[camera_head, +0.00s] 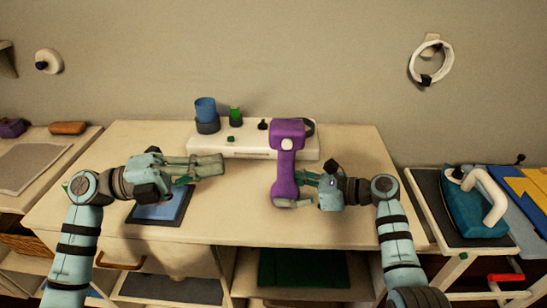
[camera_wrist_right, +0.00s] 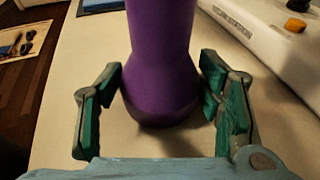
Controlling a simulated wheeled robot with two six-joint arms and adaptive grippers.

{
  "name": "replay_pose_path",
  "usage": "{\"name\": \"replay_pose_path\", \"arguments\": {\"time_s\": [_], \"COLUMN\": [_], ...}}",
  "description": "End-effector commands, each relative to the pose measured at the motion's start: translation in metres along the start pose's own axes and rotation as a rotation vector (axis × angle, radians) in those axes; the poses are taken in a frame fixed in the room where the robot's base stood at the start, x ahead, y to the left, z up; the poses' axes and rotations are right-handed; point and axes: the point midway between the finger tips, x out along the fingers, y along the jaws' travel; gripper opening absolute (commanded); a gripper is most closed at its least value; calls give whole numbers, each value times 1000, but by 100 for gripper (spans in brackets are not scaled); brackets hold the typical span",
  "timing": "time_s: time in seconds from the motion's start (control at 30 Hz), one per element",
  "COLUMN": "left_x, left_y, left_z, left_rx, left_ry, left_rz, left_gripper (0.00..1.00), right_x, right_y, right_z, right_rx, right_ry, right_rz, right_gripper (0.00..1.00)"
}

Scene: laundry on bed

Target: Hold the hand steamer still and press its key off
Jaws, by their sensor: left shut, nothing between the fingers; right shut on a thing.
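The purple hand steamer (camera_head: 287,165) stands upright over the table, its wide head at the top with a pale round key (camera_head: 286,143) on the side facing me. My right gripper (camera_head: 297,192) is shut on the lower handle from the right. In the right wrist view the purple handle (camera_wrist_right: 160,60) fills the space between the green finger pads (camera_wrist_right: 162,95); the key is not visible there. My left gripper (camera_head: 222,165) is shut and empty, left of the steamer and clear of it, its fingers pointing right.
A white station (camera_head: 200,143) behind holds a blue cup (camera_head: 206,108) and a green bottle (camera_head: 235,115). A blue mat (camera_head: 163,210) lies below my left gripper. A teal iron (camera_head: 472,205) stands on the right-hand table. The front middle of the table (camera_head: 240,225) is clear.

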Motion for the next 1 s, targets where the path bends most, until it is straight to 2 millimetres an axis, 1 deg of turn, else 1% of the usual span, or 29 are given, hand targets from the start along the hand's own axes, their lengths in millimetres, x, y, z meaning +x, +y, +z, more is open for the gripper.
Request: {"name": "replay_pose_path", "arguments": {"time_s": [0.03, 0.13, 0.43, 0.57, 0.67, 1.0], "left_x": [4, 7, 8, 16, 31, 105], "left_y": [7, 16, 16, 16, 16, 22], "left_z": [-8, -15, -15, -16, -17, -20], "left_rx": [17, 34, 34, 36, 35, 33], "left_ry": [25, 50, 50, 51, 52, 51], "left_rz": [35, 78, 80, 77, 74, 73], "left_gripper": [0, 0, 0, 0, 0, 0], "right_x": [0, 0, 0, 0, 0, 0], "right_y": [0, 0, 0, 0, 0, 0], "right_z": [0, 0, 0, 0, 0, 0], "right_rx": [0, 0, 0, 0, 0, 0], "right_ry": [0, 0, 0, 0, -1, 0], "right_rz": [0, 0, 0, 1, 1, 0], "right_gripper": [45, 45, 45, 45, 45, 45]}}
